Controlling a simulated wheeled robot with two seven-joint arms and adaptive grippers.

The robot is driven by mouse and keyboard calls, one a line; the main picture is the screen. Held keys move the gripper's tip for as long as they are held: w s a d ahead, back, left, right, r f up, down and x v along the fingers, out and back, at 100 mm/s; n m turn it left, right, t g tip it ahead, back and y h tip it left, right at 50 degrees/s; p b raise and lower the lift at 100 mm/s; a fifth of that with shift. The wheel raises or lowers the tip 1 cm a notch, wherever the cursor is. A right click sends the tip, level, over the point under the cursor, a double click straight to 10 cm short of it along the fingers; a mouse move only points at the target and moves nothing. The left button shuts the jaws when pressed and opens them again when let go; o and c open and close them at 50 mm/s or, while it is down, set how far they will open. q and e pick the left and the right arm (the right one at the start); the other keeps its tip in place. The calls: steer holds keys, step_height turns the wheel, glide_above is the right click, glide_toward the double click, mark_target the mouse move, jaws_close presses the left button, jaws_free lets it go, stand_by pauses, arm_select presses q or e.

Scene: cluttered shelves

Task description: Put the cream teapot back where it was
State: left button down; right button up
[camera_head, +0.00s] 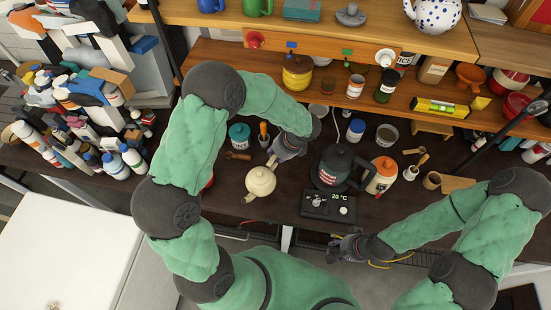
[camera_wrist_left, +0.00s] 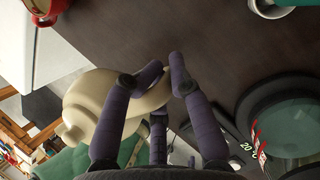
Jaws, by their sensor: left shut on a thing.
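The cream teapot (camera_head: 260,183) is a small round pot with a lid knob, near the front edge of the dark worktop (camera_head: 225,198). My left gripper (camera_head: 273,162) reaches it from behind and is shut on it. In the left wrist view the purple-grey fingers (camera_wrist_left: 164,75) close on the teapot (camera_wrist_left: 85,97) at its side, and they hide part of it. I cannot tell whether its base touches the worktop. My right gripper (camera_head: 338,248) hangs in front of the worktop, away from the teapot; its finger opening is not clear.
A black kettle (camera_head: 335,168) stands on a base with a "20 °C" display (camera_head: 328,205), right of the teapot. An orange-lidded jar (camera_head: 381,178) is beside it. Shelves (camera_head: 340,82) above hold many items.

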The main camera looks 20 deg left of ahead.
arm_select(q)
steer(key=w+f, duration=0.1)
steer(key=f, duration=0.1)
steer(key=w+a+f, duration=0.1)
steer(key=w, duration=0.1)
steer(key=w+f, duration=0.1)
steer(key=f, duration=0.1)
steer(key=shift+w+a+f+b, duration=0.15)
steer(key=shift+a+f+b, duration=0.15)
steer(key=shift+f, duration=0.05)
step_height(320, 180, down, 3)
steer(key=shift+w+f, duration=0.1)
steer(key=c, duration=1.1)
jaws_free()
steer(key=shift+o, duration=0.2)
steer(key=v, duration=1.2)
steer(key=shift+p, duration=0.4)
steer(key=shift+s, duration=0.2)
